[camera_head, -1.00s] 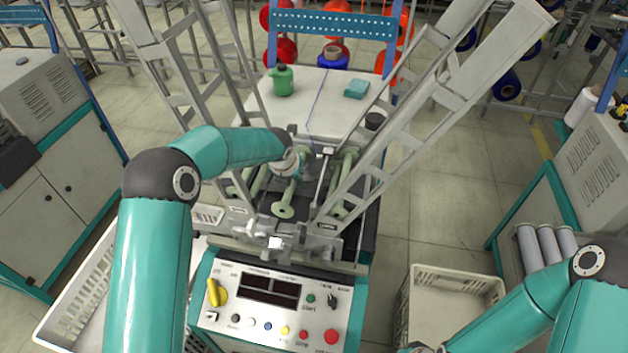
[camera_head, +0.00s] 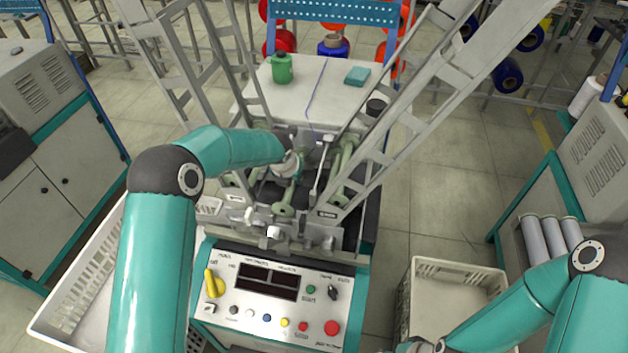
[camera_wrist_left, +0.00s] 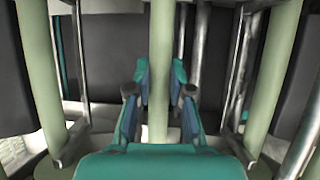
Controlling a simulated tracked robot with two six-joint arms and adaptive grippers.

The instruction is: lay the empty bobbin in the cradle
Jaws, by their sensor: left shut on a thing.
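A pale green bobbin (camera_head: 285,209) is in the upper part of the winding machine in the head view, its round flange towards the front. My left gripper (camera_head: 289,165) is at its shaft. In the left wrist view, the left gripper (camera_wrist_left: 160,108) has its fingers on both sides of the pale bobbin shaft (camera_wrist_left: 159,70) and is shut on it. The bobbin's far end is hidden. I cannot pick out the cradle clearly among the metal parts, nor tell whether the bobbin touches it. My right gripper is out of view; only its arm shows at the lower right.
More pale green rods stand close on the left (camera_wrist_left: 38,75) and right (camera_wrist_left: 275,75) in the wrist view. Slanted grey frames (camera_head: 400,110) rise on both sides of the machine. The control panel (camera_head: 265,310) is in front; a cream crate (camera_head: 458,268) stands at the right.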

